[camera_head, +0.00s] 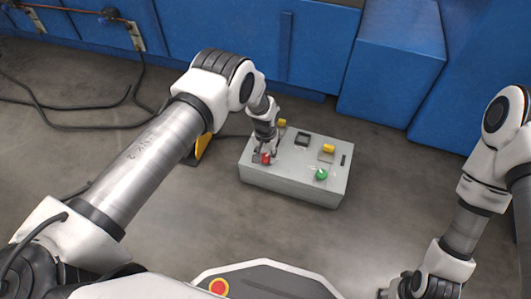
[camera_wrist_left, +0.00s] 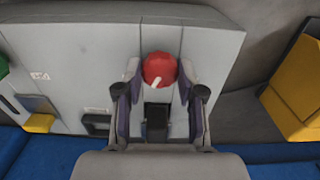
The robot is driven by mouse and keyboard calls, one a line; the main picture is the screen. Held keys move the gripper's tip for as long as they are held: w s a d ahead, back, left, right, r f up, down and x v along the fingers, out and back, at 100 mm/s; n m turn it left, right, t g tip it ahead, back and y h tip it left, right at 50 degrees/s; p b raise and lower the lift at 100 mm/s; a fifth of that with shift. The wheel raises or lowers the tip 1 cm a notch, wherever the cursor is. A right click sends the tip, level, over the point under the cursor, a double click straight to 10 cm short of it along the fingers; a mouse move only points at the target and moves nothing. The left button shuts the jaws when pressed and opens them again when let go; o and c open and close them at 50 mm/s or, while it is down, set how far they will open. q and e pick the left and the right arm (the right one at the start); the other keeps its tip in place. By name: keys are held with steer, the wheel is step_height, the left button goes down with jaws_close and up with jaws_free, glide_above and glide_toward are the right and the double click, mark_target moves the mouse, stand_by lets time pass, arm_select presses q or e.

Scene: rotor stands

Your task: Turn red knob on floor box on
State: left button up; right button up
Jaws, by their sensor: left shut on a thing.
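The grey floor box (camera_head: 290,187) stands on the floor in front of the blue cabinets. The red knob (camera_head: 266,158) is at the box's front left corner and also shows in the left wrist view (camera_wrist_left: 159,68), with a short white mark on its lower part. My left gripper (camera_head: 264,152) reaches down from above and is shut on the red knob, a finger on each side in the left wrist view (camera_wrist_left: 159,80). My right gripper (camera_head: 408,288) is at the bottom right, away from the box and partly cut off; its fingers are unclear.
The box also carries a green knob (camera_head: 321,174), a yellow part (camera_head: 328,149) and a black square part (camera_head: 302,139). A yellow block (camera_wrist_left: 298,85) stands beside the box. Blue cabinets (camera_head: 230,40) line the back, and cables (camera_head: 60,106) lie at left.

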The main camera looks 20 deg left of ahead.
mark_target(265, 157)
arm_select(q)
steer(key=shift+m+p, duration=0.3)
steer(key=shift+m, duration=1.7)
steer(key=o, duration=1.1)
steer(key=shift+o, duration=0.2)
step_height(265, 157, up, 12)
steer(key=shift+s, duration=0.1)
